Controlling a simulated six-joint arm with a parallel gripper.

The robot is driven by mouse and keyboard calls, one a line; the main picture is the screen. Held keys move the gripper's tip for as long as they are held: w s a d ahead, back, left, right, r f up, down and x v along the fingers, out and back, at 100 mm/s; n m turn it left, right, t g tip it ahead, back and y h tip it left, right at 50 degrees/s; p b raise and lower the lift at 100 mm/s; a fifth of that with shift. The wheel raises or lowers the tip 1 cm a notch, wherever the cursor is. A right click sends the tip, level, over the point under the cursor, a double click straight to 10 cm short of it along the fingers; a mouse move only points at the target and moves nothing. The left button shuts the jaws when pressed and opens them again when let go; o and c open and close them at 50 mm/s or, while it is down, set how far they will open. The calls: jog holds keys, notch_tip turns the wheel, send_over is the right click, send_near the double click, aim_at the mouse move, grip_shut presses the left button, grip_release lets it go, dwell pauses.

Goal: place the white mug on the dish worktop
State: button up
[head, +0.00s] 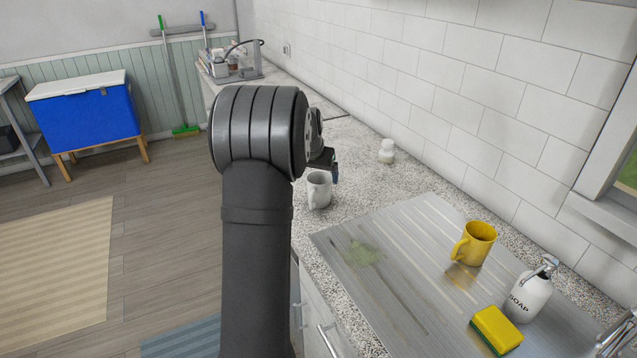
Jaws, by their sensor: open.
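The white mug (319,189) stands upright on the speckled counter, just beyond the far left corner of the metal dish worktop (400,290). Its handle faces the viewer's side. My gripper (334,172) is open, just above and behind the mug's rim in the picture. Much of the gripper is hidden behind my arm, and I cannot tell whether it touches the mug. The dish worktop is ribbed steel with a greenish stain on its left part.
On the worktop stand a yellow mug (474,243), a soap bottle (530,295) and a yellow-green sponge (496,330). The left and middle of the worktop are clear of objects. A small white container (387,151) stands on the counter by the tiled wall.

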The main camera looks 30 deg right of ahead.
aim_at(319, 183)
jog(key=v, duration=0.6)
jog(key=x, duration=1.1)
jog(key=shift+f, duration=0.3)
jog(key=shift+w+d+r, duration=0.15)
jog(key=shift+r, duration=1.75)
jog(key=shift+f, duration=0.15)
